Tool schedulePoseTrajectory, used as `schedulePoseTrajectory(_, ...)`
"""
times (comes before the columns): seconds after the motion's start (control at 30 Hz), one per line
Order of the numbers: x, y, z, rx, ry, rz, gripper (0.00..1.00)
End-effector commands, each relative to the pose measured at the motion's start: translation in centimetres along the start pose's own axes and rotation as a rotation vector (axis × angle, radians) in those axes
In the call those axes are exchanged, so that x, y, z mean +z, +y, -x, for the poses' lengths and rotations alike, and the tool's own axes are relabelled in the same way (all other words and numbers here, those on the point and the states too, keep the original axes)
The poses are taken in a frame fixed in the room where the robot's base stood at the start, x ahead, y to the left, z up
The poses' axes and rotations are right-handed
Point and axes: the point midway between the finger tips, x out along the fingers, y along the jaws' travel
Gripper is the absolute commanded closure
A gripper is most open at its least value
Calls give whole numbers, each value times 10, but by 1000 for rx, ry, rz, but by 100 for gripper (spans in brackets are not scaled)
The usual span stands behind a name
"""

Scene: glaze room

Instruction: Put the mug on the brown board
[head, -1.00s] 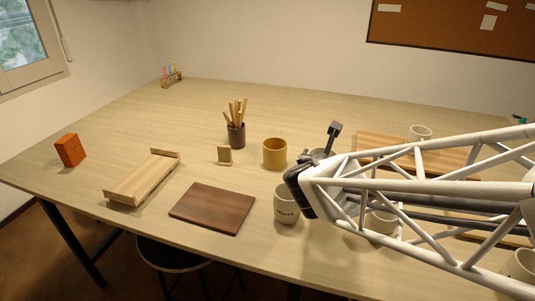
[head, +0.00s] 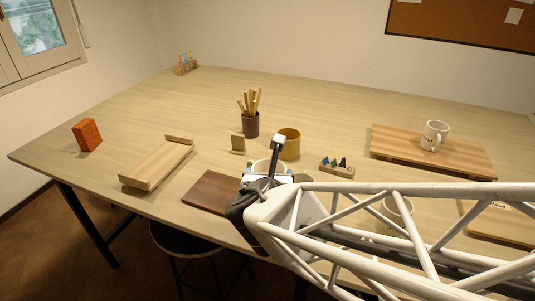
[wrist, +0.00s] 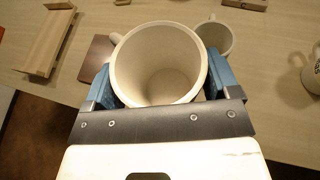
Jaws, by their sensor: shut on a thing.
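The white mug (wrist: 158,65) is between the blue fingers of my gripper (wrist: 160,85) in the wrist view, open end toward the camera, its handle at upper left. My gripper is shut on it. In the head view my gripper (head: 268,172) holds the mug (head: 260,165) above the table by the right end of the brown board. The dark brown board (head: 206,190) lies flat near the front edge, its right part hidden by my arm. A corner of the board (wrist: 96,56) shows left of the mug in the wrist view. The height above it is unclear.
A second pale mug (wrist: 214,36) stands close to the held one. A yellow pot (head: 289,144) and a tool cup (head: 250,124) stand behind. A wooden tray (head: 157,166) lies left of the board. Another mug (head: 434,135) stands on a raised board (head: 400,146) at right.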

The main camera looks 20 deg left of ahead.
Motion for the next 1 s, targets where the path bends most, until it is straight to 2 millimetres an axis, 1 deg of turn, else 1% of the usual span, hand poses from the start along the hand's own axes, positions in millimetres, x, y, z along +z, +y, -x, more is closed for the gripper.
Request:
schedulePoseTrajectory(0.03, -2, 7, 5, 14, 0, 5, 50)
schedulePoseTrajectory(0.1, -4, 14, 10, 28, 0, 11, 50)
schedulePoseTrajectory(0.23, -8, 23, 17, 47, 0, 19, 50)
schedulePoseTrajectory(0.57, -13, 37, 29, 78, 0, 32, 50)
schedulePoseTrajectory(0.6, -20, 36, 26, 75, 1, 34, 50)
schedulePoseTrajectory(0.8, -37, 36, 18, 76, 1, 33, 50)
schedulePoseTrajectory(0.9, -50, 36, 13, 75, 2, 33, 50)
schedulePoseTrajectory(1.0, -56, 36, 10, 75, 1, 33, 50)
